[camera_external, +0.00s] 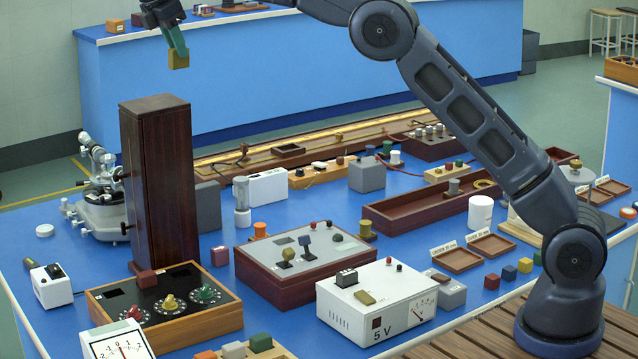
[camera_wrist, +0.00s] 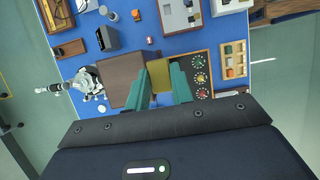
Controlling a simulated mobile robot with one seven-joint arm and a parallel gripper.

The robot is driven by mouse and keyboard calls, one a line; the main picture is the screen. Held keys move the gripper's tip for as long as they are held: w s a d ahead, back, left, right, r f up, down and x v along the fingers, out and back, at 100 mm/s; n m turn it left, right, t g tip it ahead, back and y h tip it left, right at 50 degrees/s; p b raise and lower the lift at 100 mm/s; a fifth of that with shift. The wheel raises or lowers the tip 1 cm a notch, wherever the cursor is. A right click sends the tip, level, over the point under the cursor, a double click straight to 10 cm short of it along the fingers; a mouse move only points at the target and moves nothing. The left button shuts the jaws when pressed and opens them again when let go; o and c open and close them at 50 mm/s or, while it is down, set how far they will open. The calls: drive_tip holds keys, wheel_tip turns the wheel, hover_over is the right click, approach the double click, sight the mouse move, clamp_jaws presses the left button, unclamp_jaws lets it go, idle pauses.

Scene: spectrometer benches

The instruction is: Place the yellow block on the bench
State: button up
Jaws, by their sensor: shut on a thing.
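My gripper (camera_external: 177,42) is at the upper left of the external view, high above the blue bench (camera_external: 75,215). Its teal fingers are shut on a yellow block (camera_external: 179,60), which hangs in the air. In the wrist view the yellow block (camera_wrist: 162,75) shows between the two fingers, partly hidden by them. The bench (camera_wrist: 95,40) lies below, with the dark wooden tower beside the block in that view. Another small yellow cube (camera_external: 525,265) sits on the bench at the right, in a row with other coloured cubes.
The tall dark wooden tower (camera_external: 160,180) stands at the bench's left. A microscope-like metal instrument (camera_external: 104,200) is beside it. A wooden dial box (camera_external: 165,310), a grey-topped box (camera_external: 300,262) and a white meter (camera_external: 375,300) crowd the front. Some blue surface is bare at the left.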

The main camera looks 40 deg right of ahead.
drive_tip(key=w+d, duration=0.5)
drive_tip(key=d, duration=0.8)
drive_tip(key=w+d, duration=0.6)
drive_tip(key=d, duration=0.6)
drive_tip(key=w+d, duration=0.5)
drive_tip(key=d, duration=0.8)
wheel_tip(320, 180, down, 51)
drive_tip(key=shift+s+a+f, duration=0.1)
drive_tip(key=shift+a, duration=0.05)
drive_tip(key=shift+f, duration=0.15)
drive_tip(key=o, duration=1)
